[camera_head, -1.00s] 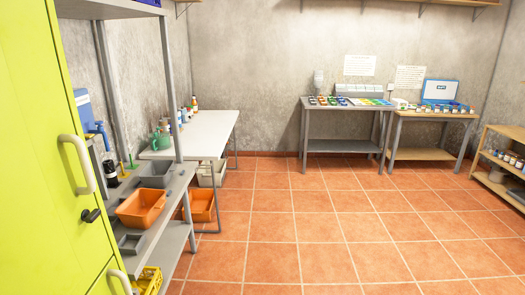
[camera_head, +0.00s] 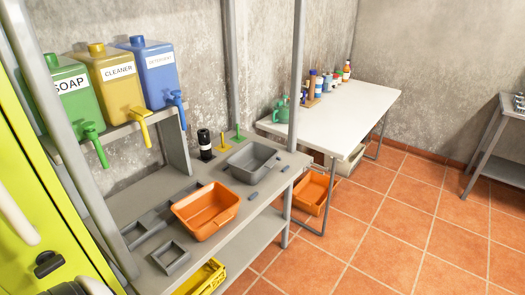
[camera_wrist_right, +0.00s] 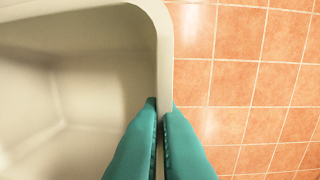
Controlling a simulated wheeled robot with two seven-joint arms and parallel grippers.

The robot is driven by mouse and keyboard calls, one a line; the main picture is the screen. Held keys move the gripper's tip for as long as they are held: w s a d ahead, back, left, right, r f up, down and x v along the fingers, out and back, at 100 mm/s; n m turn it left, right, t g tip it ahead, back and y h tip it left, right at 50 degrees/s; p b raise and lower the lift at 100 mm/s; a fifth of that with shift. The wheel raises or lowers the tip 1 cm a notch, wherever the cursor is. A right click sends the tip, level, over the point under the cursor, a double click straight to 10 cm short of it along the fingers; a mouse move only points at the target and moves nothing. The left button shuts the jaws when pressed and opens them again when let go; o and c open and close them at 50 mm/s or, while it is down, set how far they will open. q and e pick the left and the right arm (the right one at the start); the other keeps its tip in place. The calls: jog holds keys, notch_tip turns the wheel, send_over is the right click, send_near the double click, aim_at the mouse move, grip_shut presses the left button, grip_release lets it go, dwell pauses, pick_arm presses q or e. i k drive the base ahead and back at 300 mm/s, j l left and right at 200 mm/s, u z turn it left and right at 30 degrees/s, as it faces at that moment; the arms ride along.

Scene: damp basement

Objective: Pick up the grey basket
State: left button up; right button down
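A grey basket (camera_head: 252,163) stands upright on the grey workbench, right of and behind an orange basket (camera_head: 206,210). It looks empty, and no gripper is near it in the head view. In the right wrist view, the teal fingers of my right gripper (camera_wrist_right: 162,104) close around the rim of a cream-coloured container (camera_wrist_right: 95,80), with its wall between them. The container's inside looks empty, with tiled floor beyond it. My right gripper does not show in the head view. My left gripper is not in view.
Soap, cleaner (camera_head: 117,87) and detergent dispensers stand on a shelf above the workbench (camera_head: 130,207). A white table (camera_head: 345,112) stands behind. Tiled floor (camera_head: 400,220) at right is clear.

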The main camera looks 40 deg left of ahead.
aim_at(248, 165)
jog(key=i+l+u, duration=0.1)
jog(key=i+u, duration=0.4)
jog(key=i+l+u, duration=0.25)
jog(key=u, duration=0.2)
jog(key=i+l+u, duration=0.35)
jog(key=u, duration=0.15)
jog(key=i+l+u, duration=0.25)
jog(key=l+u, duration=0.2)
